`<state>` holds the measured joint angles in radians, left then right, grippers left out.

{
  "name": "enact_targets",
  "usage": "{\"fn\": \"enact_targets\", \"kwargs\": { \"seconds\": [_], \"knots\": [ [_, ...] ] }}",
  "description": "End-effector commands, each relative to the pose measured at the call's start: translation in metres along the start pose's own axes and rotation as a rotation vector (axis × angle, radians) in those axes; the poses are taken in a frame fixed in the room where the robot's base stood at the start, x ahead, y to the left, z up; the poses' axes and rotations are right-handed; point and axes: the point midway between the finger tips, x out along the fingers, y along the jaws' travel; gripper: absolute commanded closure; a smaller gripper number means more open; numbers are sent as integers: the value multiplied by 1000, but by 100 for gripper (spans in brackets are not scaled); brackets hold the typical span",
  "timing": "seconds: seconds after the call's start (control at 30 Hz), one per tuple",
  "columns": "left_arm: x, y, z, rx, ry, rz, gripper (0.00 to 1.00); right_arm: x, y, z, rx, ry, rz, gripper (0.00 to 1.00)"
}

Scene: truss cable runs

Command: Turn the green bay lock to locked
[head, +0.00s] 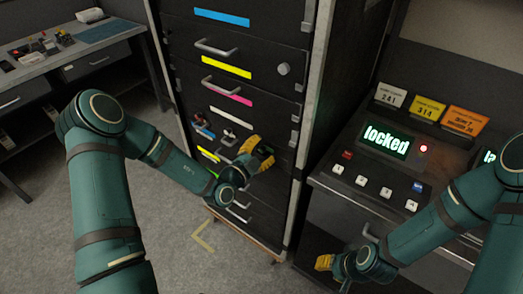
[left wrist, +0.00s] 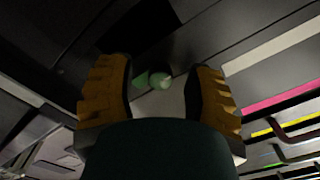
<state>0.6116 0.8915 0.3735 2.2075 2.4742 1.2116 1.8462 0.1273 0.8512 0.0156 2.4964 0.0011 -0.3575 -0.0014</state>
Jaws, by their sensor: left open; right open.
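My left gripper (head: 260,154) is open in front of the lower drawers of the dark cabinet (head: 268,48). In the left wrist view its two yellow fingers (left wrist: 156,92) stand apart, with a small round knob (left wrist: 155,80), pale green in the dim light, between and beyond them. I cannot tell whether they touch it or how it is turned. In the head view the gripper hides this knob. A green strip (head: 211,173) shows low on the cabinet, partly behind my left arm. My right gripper (head: 325,262) is open, low at the console's front, partly hidden.
A console (head: 340,185) at the right has a display (head: 386,141) reading "locked", a red light (head: 423,148) and several buttons. A workbench (head: 60,55) stands at the left. Open floor lies before the cabinet.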

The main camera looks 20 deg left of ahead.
Motion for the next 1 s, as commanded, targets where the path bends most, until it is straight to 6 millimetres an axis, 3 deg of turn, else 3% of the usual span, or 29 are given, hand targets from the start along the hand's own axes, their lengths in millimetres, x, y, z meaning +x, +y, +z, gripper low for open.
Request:
{"fn": "enact_targets", "kwargs": {
  "seconds": [0.1,0.23,0.27,0.67,1.0],
  "knots": [
    [0,0,0,0,0,0,53,0,0,0,0,0,0,61],
    [0,0,0,0,0,0,98,0,0,0,0,0,0,61],
    [0,0,0,0,0,0,100,0,0,0,0,0,0,61],
    [0,-1,-1,23,1,0,100,-4,-2,0,0,-2,0,61],
    [0,-2,-4,215,1,0,100,-32,-12,2,2,-14,-1,61]
  ]
}}
